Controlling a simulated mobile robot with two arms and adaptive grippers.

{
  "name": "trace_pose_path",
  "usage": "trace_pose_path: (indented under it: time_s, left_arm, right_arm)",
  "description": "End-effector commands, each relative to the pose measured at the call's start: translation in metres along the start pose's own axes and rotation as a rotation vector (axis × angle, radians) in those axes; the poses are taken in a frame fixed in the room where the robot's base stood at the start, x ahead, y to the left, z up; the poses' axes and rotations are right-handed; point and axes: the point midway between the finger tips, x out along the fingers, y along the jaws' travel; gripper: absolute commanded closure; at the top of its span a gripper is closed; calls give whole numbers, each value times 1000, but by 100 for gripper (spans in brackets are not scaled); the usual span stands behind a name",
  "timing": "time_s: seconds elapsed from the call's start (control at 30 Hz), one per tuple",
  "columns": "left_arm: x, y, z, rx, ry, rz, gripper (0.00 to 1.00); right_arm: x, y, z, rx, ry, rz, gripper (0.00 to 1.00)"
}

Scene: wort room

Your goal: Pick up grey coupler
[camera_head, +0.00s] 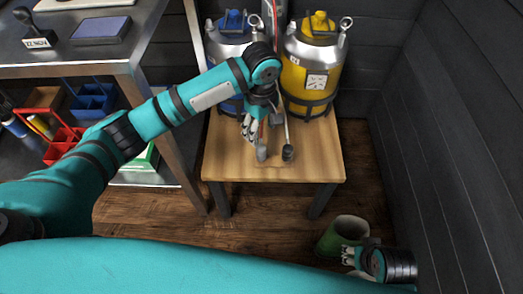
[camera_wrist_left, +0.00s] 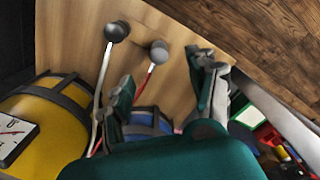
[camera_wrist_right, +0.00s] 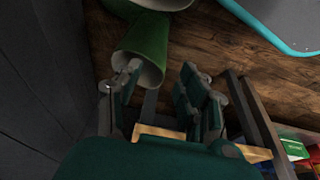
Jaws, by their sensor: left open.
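The grey coupler (camera_head: 261,153) lies on the wooden table, at the end of a red hose. It also shows in the left wrist view (camera_wrist_left: 159,52), ahead of and between the fingers. A darker coupler (camera_head: 288,152) on a pale hose lies just right of it; it also shows in the left wrist view (camera_wrist_left: 117,31). My left gripper (camera_head: 249,130) is open and empty above the table, close to the grey coupler and apart from it. My right gripper (camera_head: 350,257) is open, low at the right, by a green boot-like object.
A blue keg (camera_head: 233,38) and a yellow keg (camera_head: 313,70) stand at the back of the wooden table (camera_head: 225,165). The green boot-like object (camera_head: 340,235) is on the floor. A metal bench (camera_head: 40,60) with a stamp and pad stands left. A dark wall is at right.

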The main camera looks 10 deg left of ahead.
Motion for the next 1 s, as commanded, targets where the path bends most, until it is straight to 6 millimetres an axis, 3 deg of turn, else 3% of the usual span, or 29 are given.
trace_pose_path:
  time_s: [0.03, 0.3, 0.57, 0.7, 0.77, 1.0]
  left_arm:
    - [14, 0, -1, -1, 1, -1, 41]
    - [59, 0, -1, -1, 0, -1, 41]
    - [79, 0, -1, -1, 1, 0, 41]
    - [99, 2, -5, -2, 3, 0, 41]
    - [111, 3, -6, -2, 3, 0, 41]
    - [124, 3, -5, 0, 1, 1, 41]
  right_arm:
    - [-9, 0, -1, 1, 10, 1, 60]
    - [-61, 2, -2, 3, 34, 6, 60]
    - [-58, 2, 0, 4, 33, 6, 60]
    - [-46, 2, 3, 4, 37, 6, 60]
    - [-41, 0, -12, 1, 105, 3, 60]
    - [-45, -4, -52, -5, 288, -6, 60]
